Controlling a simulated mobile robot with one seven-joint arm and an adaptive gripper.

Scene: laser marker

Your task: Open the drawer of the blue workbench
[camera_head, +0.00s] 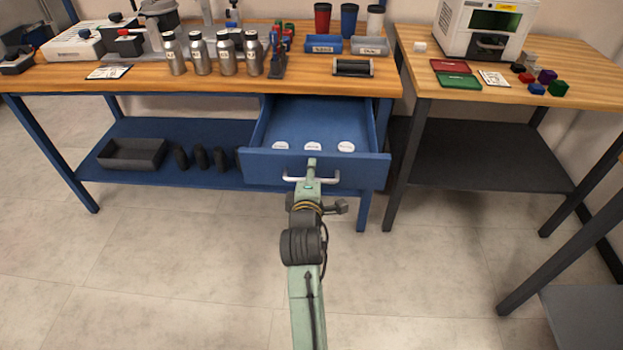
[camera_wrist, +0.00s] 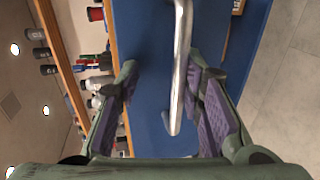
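The blue workbench (camera_head: 215,108) has its blue drawer (camera_head: 362,170) pulled out towards me, with several white round discs (camera_head: 313,146) in it. The drawer's silver bar handle (camera_head: 333,179) is on its front panel. My gripper (camera_head: 311,166) is at the handle. In the wrist view, the handle (camera_wrist: 181,72) runs between the two fingers of my gripper (camera_wrist: 163,72), closer to the right finger. The fingers are apart, with gaps beside the bar. The drawer front (camera_wrist: 150,105) lies just beyond them. My arm hides part of the handle in the head view.
Silver bottles (camera_head: 199,57), a blue tray (camera_head: 322,44) and cups stand on the benchtop. A black bin (camera_head: 131,153) sits on the lower shelf. A second table (camera_head: 575,70) with a white machine (camera_head: 484,28) stands at right. The floor in front is clear.

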